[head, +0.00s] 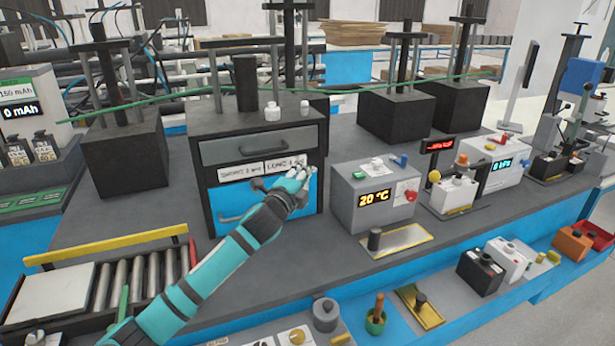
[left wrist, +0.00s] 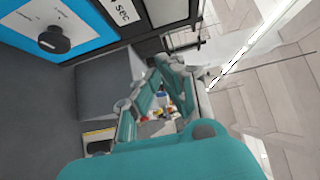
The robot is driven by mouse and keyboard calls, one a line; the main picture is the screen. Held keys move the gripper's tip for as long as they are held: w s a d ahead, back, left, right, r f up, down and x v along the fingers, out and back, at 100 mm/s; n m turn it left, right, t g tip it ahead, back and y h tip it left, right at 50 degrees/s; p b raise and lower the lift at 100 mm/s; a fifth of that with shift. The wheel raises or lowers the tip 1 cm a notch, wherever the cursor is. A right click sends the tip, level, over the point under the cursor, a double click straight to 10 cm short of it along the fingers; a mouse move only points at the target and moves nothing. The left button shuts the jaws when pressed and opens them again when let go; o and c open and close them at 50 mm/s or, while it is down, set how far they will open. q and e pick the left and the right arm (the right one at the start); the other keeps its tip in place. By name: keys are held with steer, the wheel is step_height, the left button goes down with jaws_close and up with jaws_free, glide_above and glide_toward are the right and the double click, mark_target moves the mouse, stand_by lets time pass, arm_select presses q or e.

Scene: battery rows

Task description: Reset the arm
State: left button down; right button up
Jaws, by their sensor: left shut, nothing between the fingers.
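My left arm reaches up from the bottom of the head view. Its teal and grey left gripper (head: 303,174) is shut and empty. It is in front of the dark drawer cabinet (head: 199,170), near the label strip and the right side of the blue lower drawer (head: 232,200). I cannot tell whether it touches the cabinet. In the left wrist view the gripper (left wrist: 150,85) shows its teal fingers, with the blue drawer front (left wrist: 85,22) and its dark knob (left wrist: 53,40) at upper left. My right gripper is not in view.
A grey box reading 20 °C (head: 350,205) stands right of the cabinet. A roller conveyor (head: 130,280) is at lower left. Dark press blocks (head: 125,155) stand left and at the back right. Small bottles (head: 272,112) stand on the cabinet. Some grey counter before the cabinet is clear.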

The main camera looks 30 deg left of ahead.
arm_select(q)
steer(key=s+d+f+n+g, duration=0.3)
steer(key=s+d+f, duration=0.1)
steer(key=s+f, duration=0.4)
steer(key=s+d+f+n+g, duration=0.4)
steer(key=s+f, duration=0.3)
steer(key=f, duration=0.4)
steer(key=s+d+f+n+g, duration=0.1)
steer(key=s+f, duration=0.1)
steer(key=s, duration=0.2)
steer(key=s+d+f+n+g, duration=0.1)
steer(key=s+f, duration=0.1)
steer(key=s, duration=0.3)
steer(key=s+d+f+n+g, duration=0.1)
steer(key=s+d+f+n, duration=0.1)
steer(key=s, duration=0.2)
steer(key=shift+s+h, duration=0.15)
steer(key=shift+h, duration=0.15)
steer(key=s+d+f+n+g, duration=0.2)
steer(key=s+n+g, duration=0.2)
steer(key=s, duration=1.1)
step_height(320, 180, down, 25)
steer(key=s+g, duration=0.2)
steer(key=s+a+f+g, duration=0.1)
steer(key=s+a+f, duration=0.1)
steer(key=s+f, duration=1.4)
steer(key=shift+s+a+f+h, duration=0.2)
steer(key=shift+s+f+h, duration=0.1)
steer(key=shift+f, duration=0.45)
